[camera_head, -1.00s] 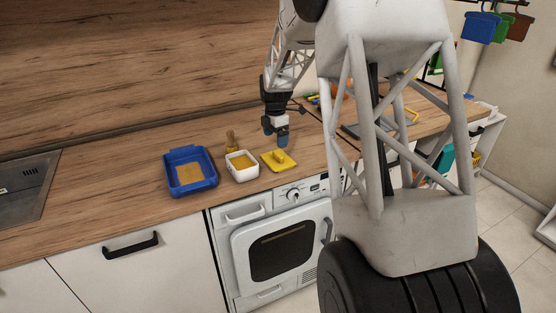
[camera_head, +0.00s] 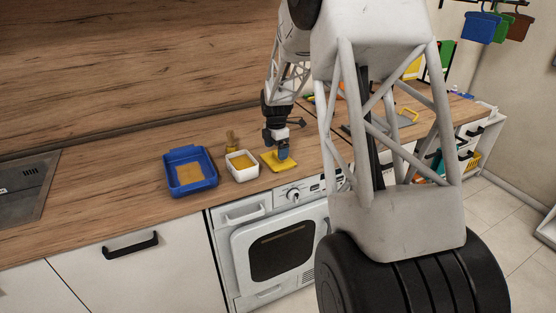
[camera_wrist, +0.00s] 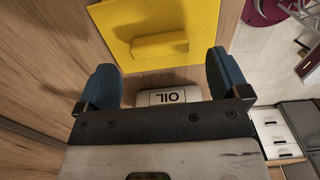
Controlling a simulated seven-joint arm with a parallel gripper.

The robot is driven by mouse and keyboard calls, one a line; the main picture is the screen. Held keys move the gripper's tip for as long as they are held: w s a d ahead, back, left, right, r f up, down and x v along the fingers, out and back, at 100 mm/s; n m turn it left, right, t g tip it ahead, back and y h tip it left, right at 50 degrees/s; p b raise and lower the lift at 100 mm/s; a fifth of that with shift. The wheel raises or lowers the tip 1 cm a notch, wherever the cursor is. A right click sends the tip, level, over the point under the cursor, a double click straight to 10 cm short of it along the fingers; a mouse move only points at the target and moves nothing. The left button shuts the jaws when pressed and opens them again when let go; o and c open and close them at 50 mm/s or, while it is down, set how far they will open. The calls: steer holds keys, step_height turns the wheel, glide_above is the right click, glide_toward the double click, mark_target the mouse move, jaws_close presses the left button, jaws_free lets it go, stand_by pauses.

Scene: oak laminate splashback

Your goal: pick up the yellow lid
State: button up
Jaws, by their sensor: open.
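The yellow lid (camera_head: 279,164) lies flat on the wooden worktop near its front edge, above the washing machine. It is a thin square plate with a raised bar handle, and in the wrist view the lid (camera_wrist: 192,15) fills the top middle. My gripper (camera_head: 279,154) is just above the lid. In the wrist view my gripper (camera_wrist: 164,84) has its two blue fingertips spread wide, with the yellow handle (camera_wrist: 159,46) slightly beyond them and roughly between them. Nothing is held. The head view cannot show whether the fingers touch the lid.
A white square container (camera_head: 242,175) stands just left of the lid, and a blue tray (camera_head: 190,181) is further left. A label reading OIL (camera_wrist: 173,97) shows between the fingers. The worktop left of the tray is clear.

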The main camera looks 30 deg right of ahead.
steer(key=shift+f, duration=1.35)
steer(key=c, duration=1)
steer(key=shift+r, duration=0.15)
steer(key=shift+r, duration=0.55)
steer(key=shift+s+a+r, duration=0.1)
steer(key=shift+s+r, duration=0.15)
steer(key=shift+r, duration=0.3)
steer(key=shift+s+r, duration=0.2)
steer(key=shift+r, duration=0.35)
steer(key=s+a+r, duration=0.1)
steer(key=s+a, duration=0.3)
steer(key=s, duration=1)
steer(key=shift+s+r, duration=0.2)
steer(key=shift+s, duration=0.1)
